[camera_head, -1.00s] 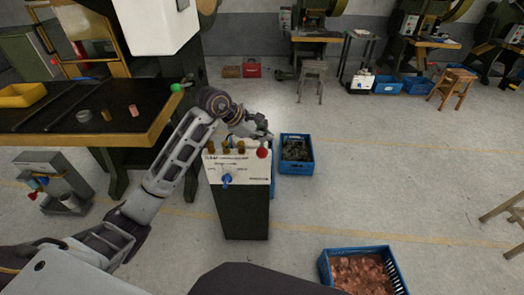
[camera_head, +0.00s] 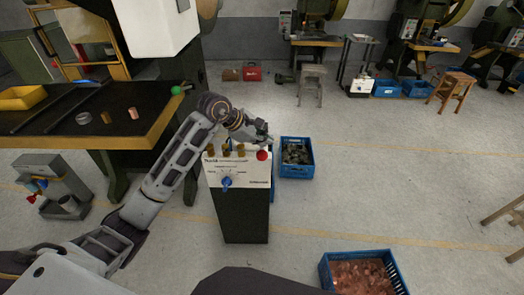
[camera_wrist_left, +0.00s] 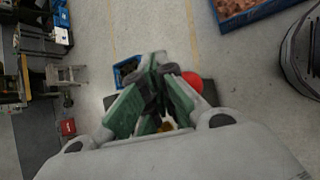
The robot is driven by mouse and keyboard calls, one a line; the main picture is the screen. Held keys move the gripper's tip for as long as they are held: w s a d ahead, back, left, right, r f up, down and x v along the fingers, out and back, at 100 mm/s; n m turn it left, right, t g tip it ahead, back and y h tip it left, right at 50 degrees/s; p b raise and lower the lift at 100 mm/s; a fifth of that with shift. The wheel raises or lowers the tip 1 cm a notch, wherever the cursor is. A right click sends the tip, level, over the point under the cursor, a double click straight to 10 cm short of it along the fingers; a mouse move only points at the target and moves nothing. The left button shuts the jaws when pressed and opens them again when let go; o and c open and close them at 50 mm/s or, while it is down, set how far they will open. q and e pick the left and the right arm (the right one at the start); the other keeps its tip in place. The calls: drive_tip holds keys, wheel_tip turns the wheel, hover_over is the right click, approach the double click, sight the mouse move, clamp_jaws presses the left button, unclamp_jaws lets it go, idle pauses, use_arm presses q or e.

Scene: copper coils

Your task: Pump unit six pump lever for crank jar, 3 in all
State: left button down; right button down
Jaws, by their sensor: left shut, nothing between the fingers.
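A pump unit stands on the floor in the head view, with a dark green body (camera_head: 245,215) and a white top panel (camera_head: 256,172). The panel has a blue knob (camera_head: 227,182), several brass fittings (camera_head: 226,151) and printed text too small to read. A red ball (camera_head: 262,155) sits at its right edge; it also shows in the left wrist view (camera_wrist_left: 192,82), just right of the fingers. My left gripper (camera_head: 265,140) is shut and empty, just above and behind the red ball. In the wrist view its green-sided fingers (camera_wrist_left: 157,62) meet at the tips. Any lever shaft is hidden. I cannot identify a crank jar.
A blue crate (camera_head: 312,163) with dark parts stands behind the unit. Another blue crate (camera_head: 327,272) holds copper pieces at the front right. A black-topped bench (camera_head: 60,120) is at left, above a grey device (camera_head: 60,190).

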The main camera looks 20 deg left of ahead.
use_arm(q)
drive_tip(key=shift+f+b, duration=0.45)
drive_tip(key=shift+b, duration=0.05)
idle(0.8)
drive_tip(key=shift+s+f, duration=0.15)
drive_tip(key=shift+f, duration=0.1)
idle(0.7)
